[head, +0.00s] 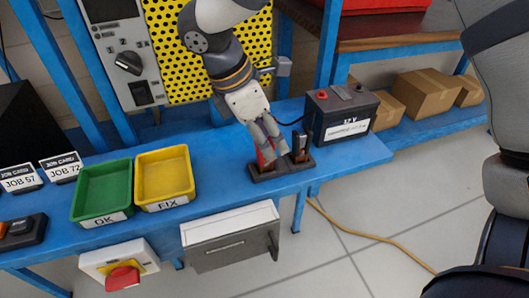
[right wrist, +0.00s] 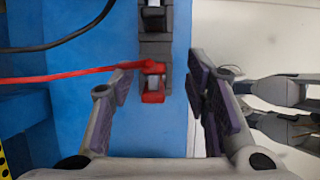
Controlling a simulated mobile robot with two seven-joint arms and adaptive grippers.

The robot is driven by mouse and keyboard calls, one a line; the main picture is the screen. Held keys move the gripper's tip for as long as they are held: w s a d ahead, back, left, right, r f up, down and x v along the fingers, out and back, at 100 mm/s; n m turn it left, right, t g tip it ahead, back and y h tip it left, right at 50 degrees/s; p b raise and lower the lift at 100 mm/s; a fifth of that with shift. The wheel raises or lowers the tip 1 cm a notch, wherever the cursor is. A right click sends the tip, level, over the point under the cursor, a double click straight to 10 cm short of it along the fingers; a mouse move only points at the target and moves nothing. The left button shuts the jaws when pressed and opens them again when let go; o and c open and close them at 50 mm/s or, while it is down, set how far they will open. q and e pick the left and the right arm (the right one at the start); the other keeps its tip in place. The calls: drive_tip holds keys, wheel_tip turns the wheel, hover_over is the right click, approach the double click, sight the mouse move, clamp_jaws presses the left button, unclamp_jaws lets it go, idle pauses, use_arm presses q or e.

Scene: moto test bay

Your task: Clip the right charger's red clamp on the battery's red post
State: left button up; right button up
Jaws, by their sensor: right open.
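The red clamp (right wrist: 153,82) sits in the clamp holder (right wrist: 167,48), with its red cable running left in the right wrist view. In the head view the red clamp (head: 267,157) is partly hidden by my right gripper (head: 265,150). My right gripper (right wrist: 165,88) is open, with its fingers on either side of the red clamp and gaps between. The black clamp (head: 299,147) stands beside it in the holder (head: 265,173). The battery (head: 341,118), marked 12 V, stands behind to the right, with its red post (head: 322,94) on top. I cannot clearly make out my left gripper.
A green OK bin (head: 103,188) and a yellow FIX bin (head: 164,176) stand left of the holder. A black cable (right wrist: 60,38) runs near the clamps. Blue bench surface is clear between bins and holder. Grey jointed parts at the right wrist view's right may be mine.

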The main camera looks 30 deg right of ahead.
drive_tip(key=x, duration=0.5)
drive_tip(key=shift+w+a+f, duration=0.3)
drive_tip(key=shift+w+a, duration=0.05)
drive_tip(key=shift+w, duration=0.05)
clamp_jaws()
